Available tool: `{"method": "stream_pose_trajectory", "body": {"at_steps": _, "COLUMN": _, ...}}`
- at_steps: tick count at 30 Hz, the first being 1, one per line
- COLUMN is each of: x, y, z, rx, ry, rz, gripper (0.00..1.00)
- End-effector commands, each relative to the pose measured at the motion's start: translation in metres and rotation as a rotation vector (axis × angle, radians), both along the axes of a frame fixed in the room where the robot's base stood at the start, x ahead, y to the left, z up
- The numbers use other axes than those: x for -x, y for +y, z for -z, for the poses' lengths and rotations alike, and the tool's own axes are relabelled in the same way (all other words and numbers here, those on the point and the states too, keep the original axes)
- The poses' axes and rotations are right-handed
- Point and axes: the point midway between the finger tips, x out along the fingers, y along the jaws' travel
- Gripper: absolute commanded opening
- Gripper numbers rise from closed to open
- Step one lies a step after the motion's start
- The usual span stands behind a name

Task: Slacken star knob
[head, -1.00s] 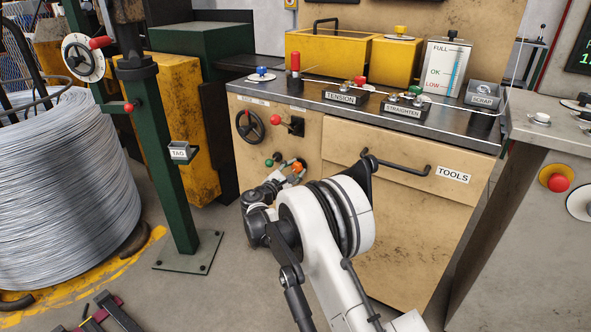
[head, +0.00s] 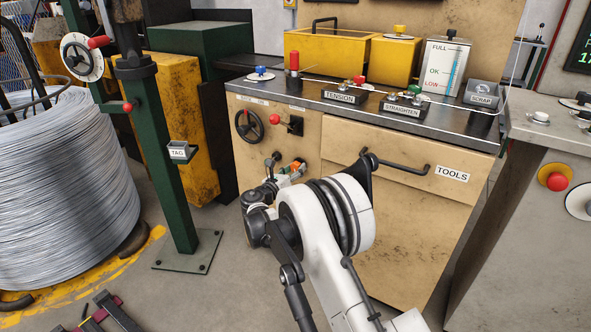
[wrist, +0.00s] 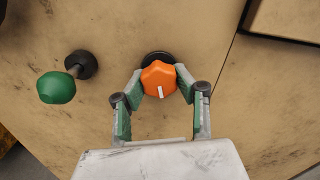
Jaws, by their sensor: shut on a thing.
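The orange star knob (wrist: 155,74) is in the middle of the wrist view, in front of a round black base on the tan cabinet face. A short white mark on it points downward in that view. My gripper (wrist: 160,82) is shut on the star knob, one green-padded finger on each side. In the head view, a bit of the orange knob (head: 297,166) shows on the cabinet front. My gripper (head: 290,170) is there too, mostly hidden by my own wrist.
A green knob on a black stem (wrist: 56,87) stands left of the star knob in the wrist view. In the head view, a black handwheel (head: 249,126) and a red-tipped lever (head: 276,119) sit above. The TOOLS drawer handle (head: 396,167) juts out to the right.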

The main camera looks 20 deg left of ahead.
Motion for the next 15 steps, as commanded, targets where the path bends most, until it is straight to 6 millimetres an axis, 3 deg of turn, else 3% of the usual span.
{"method": "stream_pose_trajectory", "body": {"at_steps": 15, "x": 0.0009, "y": -0.0008, "z": 0.0004, "rx": 0.212, "ry": 0.046, "rz": 0.0, "gripper": 0.02}}
